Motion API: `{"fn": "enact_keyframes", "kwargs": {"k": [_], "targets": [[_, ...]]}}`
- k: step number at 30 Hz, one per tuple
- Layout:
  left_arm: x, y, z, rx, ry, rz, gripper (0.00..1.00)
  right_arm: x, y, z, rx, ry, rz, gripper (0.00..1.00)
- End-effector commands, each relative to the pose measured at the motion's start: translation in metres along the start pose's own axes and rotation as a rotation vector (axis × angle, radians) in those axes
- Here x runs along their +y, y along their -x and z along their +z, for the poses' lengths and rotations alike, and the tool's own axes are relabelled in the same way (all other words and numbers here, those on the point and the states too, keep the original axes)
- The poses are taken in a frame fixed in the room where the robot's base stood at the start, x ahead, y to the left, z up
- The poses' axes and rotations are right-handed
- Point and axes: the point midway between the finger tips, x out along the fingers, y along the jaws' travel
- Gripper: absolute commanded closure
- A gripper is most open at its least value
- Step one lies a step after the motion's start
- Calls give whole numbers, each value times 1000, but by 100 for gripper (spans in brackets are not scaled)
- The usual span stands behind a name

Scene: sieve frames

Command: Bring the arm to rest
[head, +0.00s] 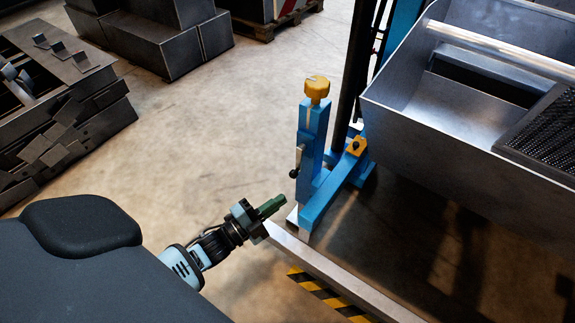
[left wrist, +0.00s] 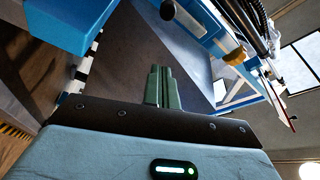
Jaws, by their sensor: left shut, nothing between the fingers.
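My left gripper (head: 272,205) reaches in from the lower left in the head view. Its green fingers are shut with nothing between them. They point toward the foot of a blue post (head: 313,135) with a yellow knob on top, and a small gap shows between them and the post. In the left wrist view the shut green fingers (left wrist: 158,86) stand in the middle of the picture, touching nothing that I can see. My right gripper is in neither view.
A large grey metal hopper (head: 420,140) with a mesh stands at the right. A steel edge (head: 330,270) with a yellow-black striped marking lies below the post. Metal boxes (head: 170,45) and stacked steel parts (head: 70,110) stand at the left. The floor (head: 210,130) between is clear.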

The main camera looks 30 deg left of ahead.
Motion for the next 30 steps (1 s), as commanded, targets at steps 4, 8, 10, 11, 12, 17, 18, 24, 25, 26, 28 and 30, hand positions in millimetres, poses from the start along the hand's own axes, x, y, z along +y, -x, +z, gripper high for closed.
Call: {"fn": "enact_keyframes", "kwargs": {"k": [4, 8, 10, 11, 12, 17, 18, 24, 25, 26, 28, 30], "targets": [[0, 7, 0, 1, 0, -1, 100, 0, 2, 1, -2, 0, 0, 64], [0, 8, 0, 1, 0, -1, 100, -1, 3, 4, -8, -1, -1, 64], [0, 8, 0, 1, 0, -1, 100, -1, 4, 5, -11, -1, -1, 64], [0, 8, 0, 1, 0, -1, 100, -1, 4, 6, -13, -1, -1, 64], [0, 8, 0, 1, 0, 0, 100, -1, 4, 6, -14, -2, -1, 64], [0, 8, 0, 1, 0, 0, 100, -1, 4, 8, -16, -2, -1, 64], [0, 8, 0, 1, 0, 0, 100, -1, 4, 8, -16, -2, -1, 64], [6, 15, -2, -15, 23, 17, 100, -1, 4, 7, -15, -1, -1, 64], [10, 20, -3, -25, 39, 28, 100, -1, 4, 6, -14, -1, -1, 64], [14, 26, -4, -39, 58, 41, 100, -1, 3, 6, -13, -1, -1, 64], [29, 46, -9, -88, 125, 87, 100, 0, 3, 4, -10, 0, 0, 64], [46, 73, -16, -155, 214, 143, 100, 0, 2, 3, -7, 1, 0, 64]]}}
